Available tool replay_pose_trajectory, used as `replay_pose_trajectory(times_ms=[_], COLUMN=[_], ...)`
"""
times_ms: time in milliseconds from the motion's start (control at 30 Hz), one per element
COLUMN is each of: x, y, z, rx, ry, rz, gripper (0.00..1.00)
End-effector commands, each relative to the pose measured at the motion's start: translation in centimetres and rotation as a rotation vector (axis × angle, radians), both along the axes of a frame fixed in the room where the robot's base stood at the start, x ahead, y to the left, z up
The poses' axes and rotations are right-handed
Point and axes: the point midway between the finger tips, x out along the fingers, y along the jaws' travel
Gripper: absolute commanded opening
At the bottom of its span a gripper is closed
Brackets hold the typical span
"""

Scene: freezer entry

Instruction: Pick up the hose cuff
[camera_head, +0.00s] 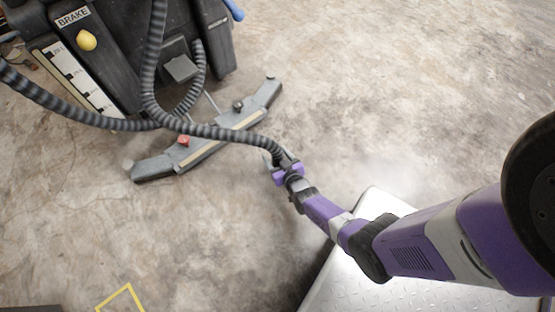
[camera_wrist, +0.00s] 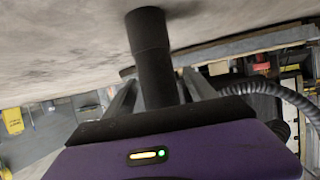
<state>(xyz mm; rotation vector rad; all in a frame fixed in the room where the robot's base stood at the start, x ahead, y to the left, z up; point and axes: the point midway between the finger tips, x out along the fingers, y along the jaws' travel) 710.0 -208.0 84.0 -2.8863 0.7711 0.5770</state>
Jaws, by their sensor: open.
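The hose cuff (camera_wrist: 149,50) is a plain black cylinder with a wider collar at one end. In the wrist view it stands between the two grey fingers of my gripper (camera_wrist: 158,88), with gaps visible on both sides. In the head view my gripper (camera_head: 275,160) is low over the floor at the end of the ribbed grey hose (camera_head: 225,132). There the cuff is mostly hidden by my gripper and hose end. The fingers are apart. I cannot tell whether either one touches the cuff.
A black floor-cleaning machine (camera_head: 120,60) with a yellow knob stands at the upper left. Its grey squeegee bar (camera_head: 205,135) lies on the concrete floor left of my gripper. A metal tread plate (camera_head: 345,275) is at lower right. The floor at upper right is clear.

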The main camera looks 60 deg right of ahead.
Motion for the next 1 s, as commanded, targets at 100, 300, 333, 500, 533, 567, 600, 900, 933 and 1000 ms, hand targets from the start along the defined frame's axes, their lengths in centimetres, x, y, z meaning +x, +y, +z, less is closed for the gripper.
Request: replay_pose_trajectory(times_ms=[100, 300, 333, 500, 533, 567, 600, 900, 933, 1000], x=[1.15, 1.27, 1.27, 1.26, 1.26, 1.25, 1.26, 1.26, 1.26, 1.26], y=[-0.71, -0.75, -0.75, -0.74, -0.73, -0.73, -0.73, -0.74, -0.74, -0.72], z=[-0.67, -0.48, -0.48, -0.49, -0.49, -0.50, -0.49, -0.45, -0.40, -0.19], rx=[-0.001, 0.000, 0.000, 0.000, 0.000, 0.000, 0.000, 0.000, 0.000, 0.000], ry=[-0.002, -0.001, -0.001, -0.001, -0.001, -0.001, -0.001, -0.002, -0.002, -0.002], rz=[-0.001, 0.000, 0.000, 0.000, 0.000, 0.000, 0.000, 0.000, 0.000, 0.000], gripper=[0.65, 0.65, 0.65, 0.31, 0.26, 0.20, 0.12, 0.00, 0.00, 0.00])
